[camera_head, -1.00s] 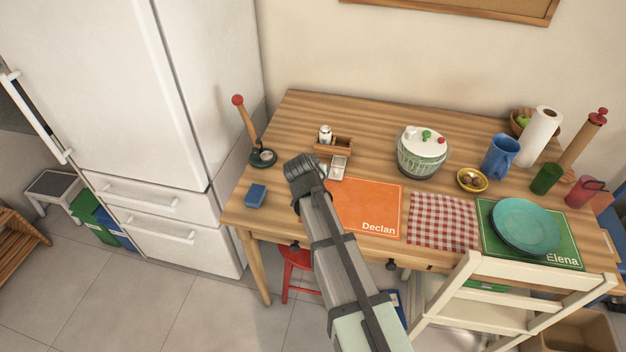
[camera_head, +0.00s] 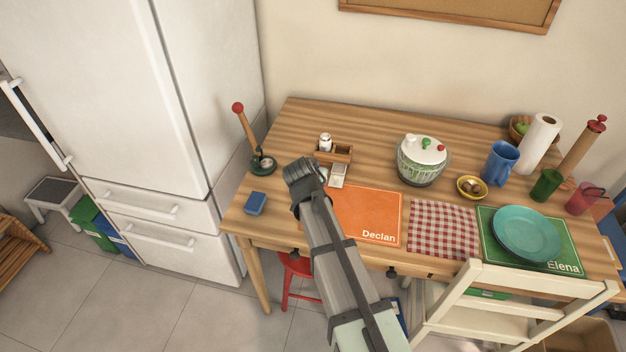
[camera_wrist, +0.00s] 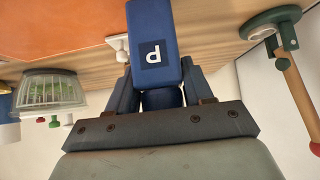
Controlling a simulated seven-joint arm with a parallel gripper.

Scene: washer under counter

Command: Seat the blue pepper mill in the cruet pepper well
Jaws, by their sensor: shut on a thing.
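The blue pepper mill (camera_wrist: 153,45), marked with a white letter P on a dark square, is between the fingers of my gripper (camera_wrist: 162,88) in the wrist view. My gripper is shut on it. In the head view my gripper (camera_head: 302,172) is over the table, just in front of the cruet, and hides most of the mill. The wooden cruet (camera_head: 342,155) stands at the back left of the table. A white shaker (camera_head: 325,142) stands at its left end, and the right part looks empty. Whether the mill touches anything cannot be told.
A small grey-white item (camera_head: 338,176) lies close to the right of my gripper, in front of the cruet. A green-based stand (camera_head: 262,164) with a red-tipped wooden rod is to the left. An orange placemat (camera_head: 368,215) and a salad spinner (camera_head: 422,165) are to the right.

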